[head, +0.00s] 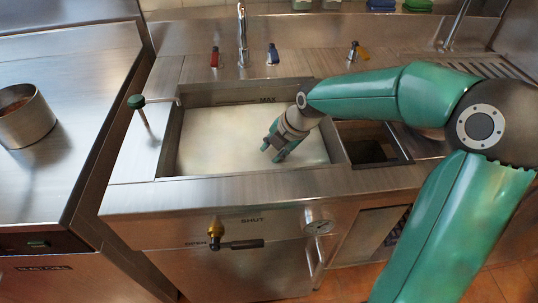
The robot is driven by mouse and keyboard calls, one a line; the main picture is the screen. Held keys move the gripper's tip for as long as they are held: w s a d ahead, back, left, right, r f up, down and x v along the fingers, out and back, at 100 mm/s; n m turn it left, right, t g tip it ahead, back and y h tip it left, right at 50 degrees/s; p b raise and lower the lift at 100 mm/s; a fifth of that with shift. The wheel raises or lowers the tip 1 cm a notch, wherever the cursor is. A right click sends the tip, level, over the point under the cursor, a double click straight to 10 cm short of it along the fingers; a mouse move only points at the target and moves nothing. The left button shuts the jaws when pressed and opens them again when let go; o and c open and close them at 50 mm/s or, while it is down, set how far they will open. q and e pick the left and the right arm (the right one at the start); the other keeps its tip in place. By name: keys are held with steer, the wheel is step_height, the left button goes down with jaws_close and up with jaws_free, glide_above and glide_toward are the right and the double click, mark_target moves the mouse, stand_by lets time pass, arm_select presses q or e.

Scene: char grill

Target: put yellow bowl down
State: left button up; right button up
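No yellow bowl can be made out in the head view. My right arm reaches in from the right, and its gripper (271,154) points down over the sunken basin (172,150) of pale, cloudy liquid. The two green fingers look slightly apart, with nothing visible between them. Whether the fingertips touch the liquid is hard to tell. My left gripper is out of view.
A metal pot (27,122) with brown contents stands on the steel counter at left. A green-knobbed lever (137,102) rises left of the basin. A tap (242,38) stands behind it. A dark square opening (365,151) lies to its right.

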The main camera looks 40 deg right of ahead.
steer(key=v, duration=0.6)
steer(key=shift+r, duration=0.3)
steer(key=shift+s, duration=0.15)
